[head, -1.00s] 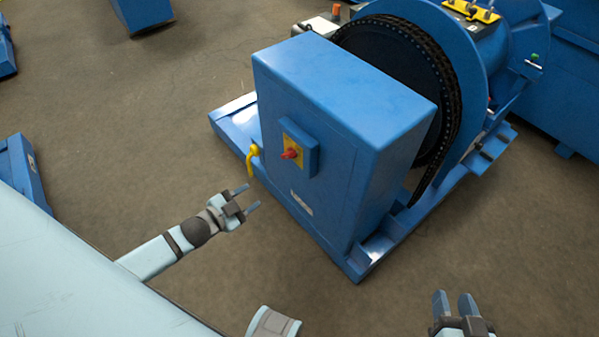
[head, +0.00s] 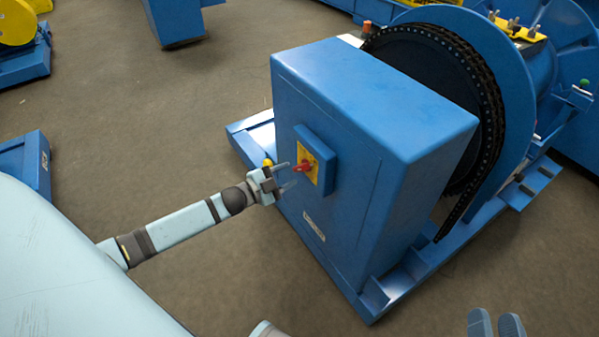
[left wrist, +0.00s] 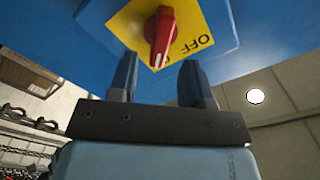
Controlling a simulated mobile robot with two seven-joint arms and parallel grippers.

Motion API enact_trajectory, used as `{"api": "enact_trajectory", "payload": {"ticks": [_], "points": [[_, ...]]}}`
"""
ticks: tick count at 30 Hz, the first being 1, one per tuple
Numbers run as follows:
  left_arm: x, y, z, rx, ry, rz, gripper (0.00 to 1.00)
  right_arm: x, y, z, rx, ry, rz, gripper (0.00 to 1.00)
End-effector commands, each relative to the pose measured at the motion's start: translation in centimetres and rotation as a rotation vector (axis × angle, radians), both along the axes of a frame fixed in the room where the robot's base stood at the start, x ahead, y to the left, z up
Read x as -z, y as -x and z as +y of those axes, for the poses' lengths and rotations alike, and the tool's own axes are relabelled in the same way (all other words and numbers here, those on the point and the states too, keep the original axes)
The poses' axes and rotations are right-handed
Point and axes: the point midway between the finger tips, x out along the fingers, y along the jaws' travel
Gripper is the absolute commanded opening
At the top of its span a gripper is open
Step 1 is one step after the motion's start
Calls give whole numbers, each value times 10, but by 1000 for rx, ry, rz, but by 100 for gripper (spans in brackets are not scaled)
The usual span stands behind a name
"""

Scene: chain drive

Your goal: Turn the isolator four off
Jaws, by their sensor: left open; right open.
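The isolator is a red rotary knob (head: 303,167) on a yellow plate on a small blue box (head: 327,160), fixed to the face of a large blue cabinet (head: 355,120). In the left wrist view the knob (left wrist: 160,38) stands vertical, its white mark at the lower end. The word OFF shows to its right on the plate (left wrist: 126,20); a label below is mostly hidden. My left gripper (head: 289,177) is open and empty, its fingertips just short of the knob. My right gripper (head: 496,322) is open and empty at the bottom right, away from the cabinet.
A yellow part (head: 267,162) by the cabinet's left side is mostly hidden by my left gripper. A large chain wheel (head: 425,85) stands behind the cabinet. The blue base frame (head: 375,298) sticks out at the bottom. Bare floor (head: 130,130) lies to the left.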

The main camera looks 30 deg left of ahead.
Motion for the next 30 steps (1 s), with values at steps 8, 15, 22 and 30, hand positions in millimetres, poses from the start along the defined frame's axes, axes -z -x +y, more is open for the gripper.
{"api": "enact_trajectory", "payload": {"ticks": [8,15,22,30], "points": [[1,-37,-15,-1,0,0,45,-16,2,6,-20,-52,-77,43],[1,-43,-18,0,0,2,45,-22,3,7,-22,-65,-95,43],[1,-43,-18,0,0,2,29,-23,2,7,-23,-65,-97,43],[0,-42,-18,0,1,2,0,-22,1,7,-22,-62,-94,43]]}}
